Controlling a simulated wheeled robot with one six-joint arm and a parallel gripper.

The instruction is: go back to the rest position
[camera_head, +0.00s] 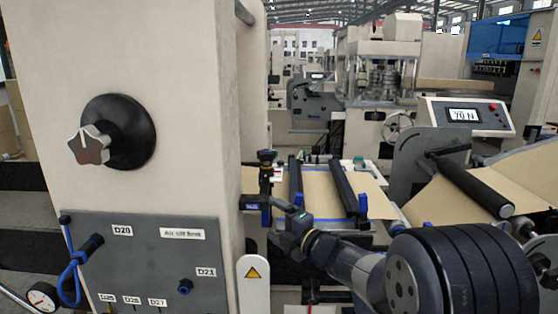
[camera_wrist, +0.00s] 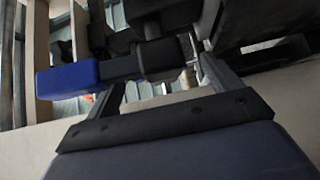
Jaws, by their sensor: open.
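My gripper (camera_head: 278,209) is at the end of my arm, beside the tall beige machine post (camera_head: 195,120) in the head view. In the wrist view my gripper (camera_wrist: 163,75) has its two grey fingers spread apart, so it is open. A dark clamp-like part with a blue end (camera_wrist: 68,79) lies across the view just ahead of the fingers. In the head view a similar black and blue part (camera_head: 253,202) stands by the post, close to my gripper. I cannot tell whether the fingers touch it.
A knob (camera_head: 90,146) sticks out of the post above a grey panel (camera_head: 140,262) with a blue hose (camera_head: 73,262). A brown paper web (camera_head: 325,192) runs under dark bars to the right. A roller (camera_head: 470,188) and a "70 N" display (camera_head: 464,115) stand further right.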

